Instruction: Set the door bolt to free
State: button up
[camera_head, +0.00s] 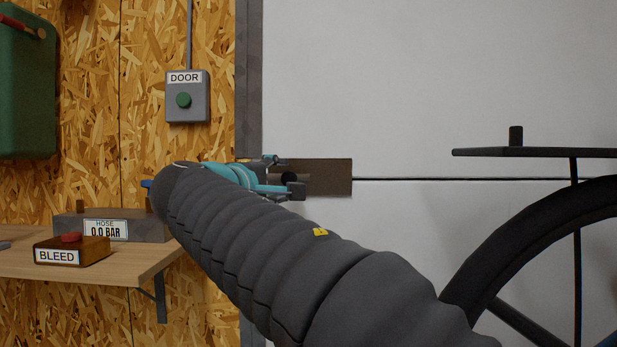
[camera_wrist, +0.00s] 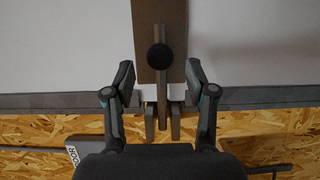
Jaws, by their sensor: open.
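The door bolt shows in the wrist view as a slim bar (camera_wrist: 162,90) with a round black knob (camera_wrist: 160,57) on a brown plate (camera_wrist: 160,16). The bar runs along the plate to the grey frame edge, among short dark brackets (camera_wrist: 175,121). In the head view the plate (camera_head: 335,177) sits on the white door, and the dark knob (camera_head: 289,178) is partly hidden by my fingers. My gripper (camera_wrist: 159,73) is open, one finger on each side of the bar. Its fingers look apart from the bar and knob. It also shows in the head view (camera_head: 283,174).
A grey DOOR box (camera_head: 187,107) with a green button hangs on the chipboard wall. A shelf (camera_head: 120,262) at left holds the HOSE gauge (camera_head: 135,227) and BLEED box (camera_head: 72,250). A bicycle wheel (camera_head: 530,240) stands at right. The upper door (camera_head: 430,80) is clear.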

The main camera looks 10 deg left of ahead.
aim_at(288, 179)
jog(key=shift+w+d, duration=0.2)
jog(key=shift+w, duration=1)
jog(key=shift+w+d, duration=0.2)
jog(key=shift+w, duration=1)
grip_shut()
